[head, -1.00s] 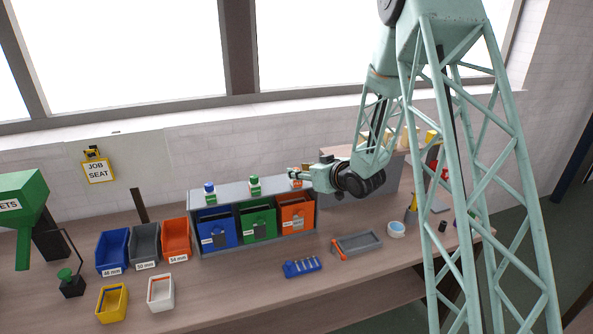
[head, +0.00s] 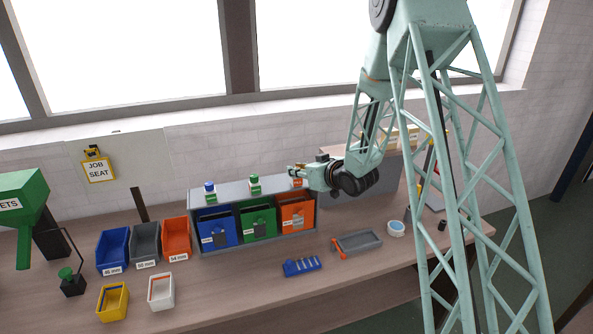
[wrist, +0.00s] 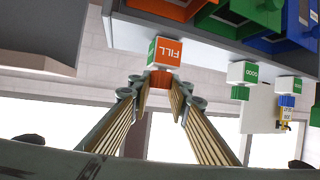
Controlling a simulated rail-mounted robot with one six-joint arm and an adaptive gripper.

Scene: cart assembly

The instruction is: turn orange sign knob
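The orange sign block stands on top of the grey cabinet above the orange bin. In the head view the sign (head: 297,183) is partly covered by my gripper (head: 292,170). In the wrist view the orange sign face (wrist: 167,52) reads FILL upside down, with a green side. Its orange knob (wrist: 162,80) sits at the tips of my gripper (wrist: 161,92). My fingers are apart, one on each side of the knob, with a gap still showing. I cannot tell if either finger touches it.
The grey cabinet (head: 228,188) holds blue, green and orange bins. Green (head: 254,184) and blue (head: 209,188) knobs with white signs stand to the left on its top. A larger grey box (head: 372,192) is close on the right. The wall is behind.

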